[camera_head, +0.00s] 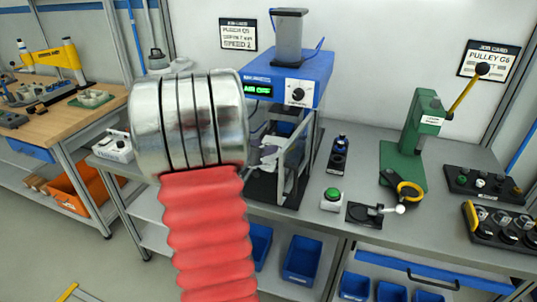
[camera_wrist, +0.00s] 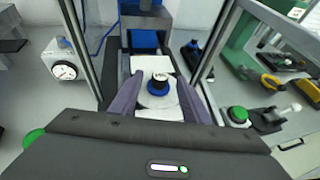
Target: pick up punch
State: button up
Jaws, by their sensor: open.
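A small round piece with a black top and a blue ring, which may be the punch (camera_wrist: 159,84), stands on a pale round base inside the press frame. My gripper (camera_wrist: 158,92) is open. Its two purple-grey fingers lie on either side of this piece, with space between; I cannot tell whether they touch the pale base. In the head view my arm's silver wrist covers much of the gripper, and the piece is not clear. The blue press (camera_head: 290,75) has a green lit display that seems to read "AIR OFF".
Metal posts of the press frame (camera_wrist: 214,40) rise close on both sides. To the right are a dark holder with a blue-topped item (camera_head: 340,145), a green button (camera_head: 332,194), a black-and-yellow ring (camera_head: 407,191) and a green lever press (camera_head: 411,140).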

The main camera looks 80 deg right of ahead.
jog(key=shift+x, duration=0.8)
jog(key=shift+c, duration=0.4)
grip_shut()
